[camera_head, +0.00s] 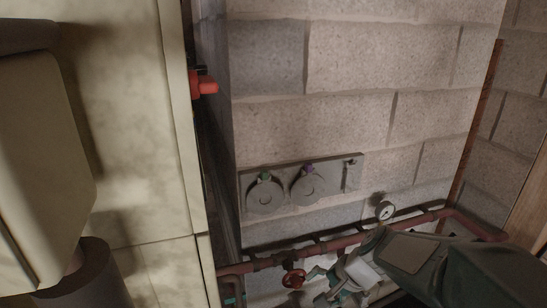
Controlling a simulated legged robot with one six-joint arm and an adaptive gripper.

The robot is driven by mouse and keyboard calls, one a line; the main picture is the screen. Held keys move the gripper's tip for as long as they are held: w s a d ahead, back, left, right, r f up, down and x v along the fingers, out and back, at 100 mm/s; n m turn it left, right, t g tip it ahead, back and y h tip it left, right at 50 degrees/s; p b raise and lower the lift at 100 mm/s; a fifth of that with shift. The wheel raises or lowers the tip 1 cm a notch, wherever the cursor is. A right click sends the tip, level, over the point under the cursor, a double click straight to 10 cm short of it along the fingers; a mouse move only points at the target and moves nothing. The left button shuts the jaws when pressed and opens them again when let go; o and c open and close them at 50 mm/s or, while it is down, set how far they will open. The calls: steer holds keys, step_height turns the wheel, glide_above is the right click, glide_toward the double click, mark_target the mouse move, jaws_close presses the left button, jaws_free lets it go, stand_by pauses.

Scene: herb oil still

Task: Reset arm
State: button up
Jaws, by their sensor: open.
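My arm comes in from the lower right corner as a dark grey link. My gripper (338,278), a grey and greenish jointed shape, shows at its end near the bottom edge. It is open and nothing shows held in it. It is in front of the lower wall, just right of a red valve handle (294,279) and below a dark red pipe (335,243). Whether it touches the pipe or valve cannot be told. Part of the gripper is hidden by my arm link and dim light.
A grey plate with two round dials (303,187) is fixed to the block wall (350,110). A round gauge (385,210) sits above the pipe. A red knob (205,86) sticks out beside a tall cream panel (135,150) at left. The space before the upper wall looks clear.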

steer(key=s+d+r+n+t+h, duration=0.1)
steer(key=s+d+r+n+h, duration=0.1)
steer(key=s+r+n, duration=0.2)
steer(key=s+d+r+n+t+h, duration=0.1)
steer(key=s+d+r+n+h, duration=0.2)
steer(key=s, duration=0.8)
step_height(320, 180, up, 2)
steer(key=shift+r+n, duration=0.1)
steer(key=shift+n, duration=0.6)
